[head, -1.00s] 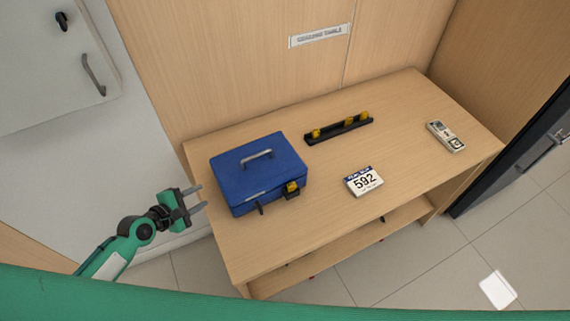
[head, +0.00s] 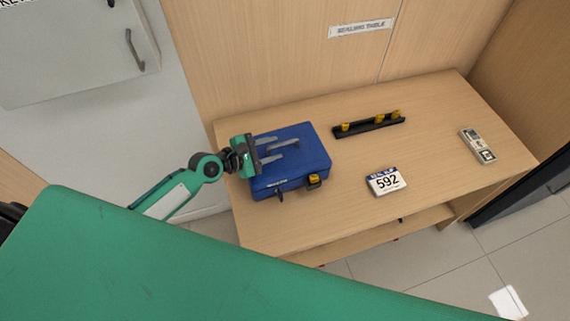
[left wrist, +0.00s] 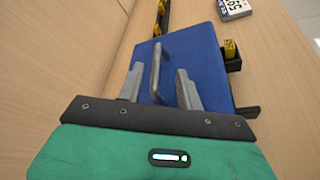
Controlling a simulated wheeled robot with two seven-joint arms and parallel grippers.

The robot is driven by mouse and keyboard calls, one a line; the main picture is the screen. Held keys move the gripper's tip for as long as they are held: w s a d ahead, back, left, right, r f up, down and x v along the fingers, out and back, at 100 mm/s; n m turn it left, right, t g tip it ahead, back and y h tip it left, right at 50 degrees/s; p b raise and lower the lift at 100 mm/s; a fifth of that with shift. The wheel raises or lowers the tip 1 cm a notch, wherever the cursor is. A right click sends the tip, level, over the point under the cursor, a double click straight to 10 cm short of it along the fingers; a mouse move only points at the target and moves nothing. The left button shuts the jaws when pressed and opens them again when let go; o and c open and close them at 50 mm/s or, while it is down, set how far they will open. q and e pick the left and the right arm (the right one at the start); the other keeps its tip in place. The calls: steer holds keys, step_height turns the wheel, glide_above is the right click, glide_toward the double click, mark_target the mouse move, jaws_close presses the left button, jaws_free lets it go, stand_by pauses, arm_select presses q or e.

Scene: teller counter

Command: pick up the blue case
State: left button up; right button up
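The blue case (head: 308,162) lies flat on the left part of the wooden table, with a grey handle on its lid. It also shows in the left wrist view (left wrist: 202,52), with the handle (left wrist: 157,70) upright on top. My left gripper (head: 270,149) is over the case lid from the left. Its two fingers are apart, one on each side of the handle, and in the left wrist view (left wrist: 158,84) a gap shows between the fingers and the handle. The case's front bears a black latch and a yellow-and-black piece (head: 314,180). My right gripper is not in view.
A wooden panel stands behind. The table's front middle is clear.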

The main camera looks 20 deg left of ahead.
mark_target(283, 143)
arm_select(q)
steer(key=shift+w+d, duration=0.3)
steer(key=shift+w, duration=0.2)
steer(key=p+x, duration=0.1)
steer(key=x, duration=0.3)
steer(key=shift+w+a+f, duration=0.15)
steer(key=shift+f, duration=0.05)
jaws_close()
stand_by(0.8)
steer(key=shift+r, duration=0.2)
